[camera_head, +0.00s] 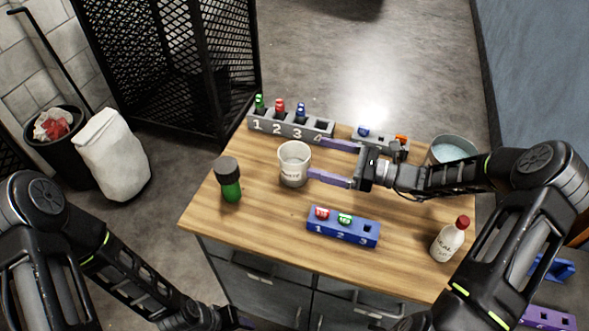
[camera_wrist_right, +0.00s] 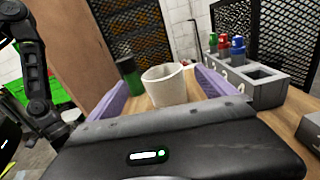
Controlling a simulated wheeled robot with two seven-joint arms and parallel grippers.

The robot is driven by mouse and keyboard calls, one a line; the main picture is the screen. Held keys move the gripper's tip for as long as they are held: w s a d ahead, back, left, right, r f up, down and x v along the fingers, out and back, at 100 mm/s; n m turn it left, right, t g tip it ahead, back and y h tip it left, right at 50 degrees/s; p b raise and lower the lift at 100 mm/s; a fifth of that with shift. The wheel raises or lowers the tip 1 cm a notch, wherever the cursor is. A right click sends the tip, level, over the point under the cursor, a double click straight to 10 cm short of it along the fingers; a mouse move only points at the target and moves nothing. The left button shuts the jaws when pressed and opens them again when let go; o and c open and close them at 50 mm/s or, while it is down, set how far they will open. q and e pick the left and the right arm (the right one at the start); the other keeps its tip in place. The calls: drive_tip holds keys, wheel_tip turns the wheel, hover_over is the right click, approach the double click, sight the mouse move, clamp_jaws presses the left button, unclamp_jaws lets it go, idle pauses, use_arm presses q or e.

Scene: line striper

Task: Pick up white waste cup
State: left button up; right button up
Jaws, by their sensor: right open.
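The white waste cup (camera_head: 293,165) stands upright on the wooden table, left of the table's middle. My right gripper (camera_head: 315,159) is open, with its purple fingers pointing left toward the cup. In the head view the fingertips are close to the cup's right side, one farther back and one nearer the front. In the right wrist view the cup (camera_wrist_right: 165,86) shows between the two open fingers (camera_wrist_right: 160,85), beyond the palm; I cannot tell whether they touch it. My left arm is at the lower left, and its gripper (camera_head: 240,322) shows only in small part at the bottom edge.
A grey numbered rack (camera_head: 290,127) with colored vials stands behind the cup. A green bottle (camera_head: 229,184) stands left of it. A blue rack (camera_head: 343,227) is in front. A red-capped bottle (camera_head: 450,240) and a bucket (camera_head: 453,150) are at the right.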

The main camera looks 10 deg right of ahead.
sight(296, 167)
wheel_tip(296, 167, down, 6)
drive_tip(key=b, duration=0.4)
drive_tip(key=shift+f, duration=0.1)
drive_tip(key=shift+a, duration=0.1)
drive_tip(key=b+x, duration=0.1)
drive_tip(key=x, duration=0.6)
drive_tip(key=shift+w+a, duration=0.15)
drive_tip(key=c, duration=1.7)
drive_tip(key=shift+o, duration=0.2)
